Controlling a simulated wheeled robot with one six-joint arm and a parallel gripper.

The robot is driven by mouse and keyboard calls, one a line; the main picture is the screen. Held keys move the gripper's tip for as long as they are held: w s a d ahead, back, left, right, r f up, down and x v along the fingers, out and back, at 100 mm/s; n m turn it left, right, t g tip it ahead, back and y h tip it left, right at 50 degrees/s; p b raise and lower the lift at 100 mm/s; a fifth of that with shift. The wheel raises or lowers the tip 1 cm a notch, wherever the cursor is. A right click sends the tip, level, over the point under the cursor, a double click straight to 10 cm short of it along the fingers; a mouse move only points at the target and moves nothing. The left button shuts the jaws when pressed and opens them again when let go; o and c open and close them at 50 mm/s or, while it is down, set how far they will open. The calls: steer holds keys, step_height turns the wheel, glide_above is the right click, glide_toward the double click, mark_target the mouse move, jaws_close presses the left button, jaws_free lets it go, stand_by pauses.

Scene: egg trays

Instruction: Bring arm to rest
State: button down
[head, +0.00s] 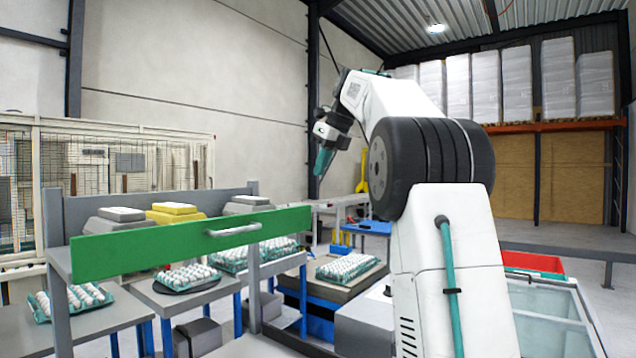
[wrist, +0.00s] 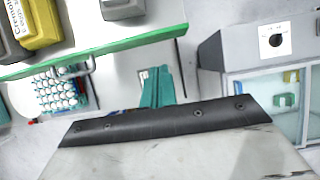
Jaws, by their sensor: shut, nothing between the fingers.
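My gripper (head: 323,162) shows in the head view as teal fingers pointing down at the end of my raised white arm. It is shut and empty, held in the air above and behind the green board. In the wrist view the teal fingers (wrist: 156,88) are together, with nothing between them. Trays of white eggs stand on the tables: one at the far left (head: 70,300), one on a dark round plate (head: 187,277), and one on the stand near the middle (head: 346,267). One egg tray also shows at the left of the wrist view (wrist: 58,90).
A green board (head: 190,243) with a handle (head: 234,230) spans the front left. Yellow (head: 175,209) and grey boxes sit behind it. A red bin (head: 533,263) and a glass-topped cabinet (head: 548,318) stand right of my arm. The air around my gripper is clear.

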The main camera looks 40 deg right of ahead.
steer(key=shift+s+r, duration=0.1)
steer(key=shift+r, duration=0.3)
step_height(320, 180, down, 8)
steer(key=s+n+g, duration=0.1)
steer(key=n, duration=0.8)
steer(key=s+a+f+n+g, duration=0.1)
steer(key=s+a+f+n, duration=1.1)
steer(key=s+a, duration=0.3)
steer(key=s+a+f+n+g+h, duration=0.1)
steer(key=s+a+f+n+g, duration=0.1)
steer(key=s+a+f+n, duration=1)
steer(key=s+a+f, duration=0.2)
steer(key=s+a, duration=0.1)
steer(key=s, duration=0.2)
steer(key=shift+a+f+n, duration=0.2)
steer(key=shift+f+n, duration=0.2)
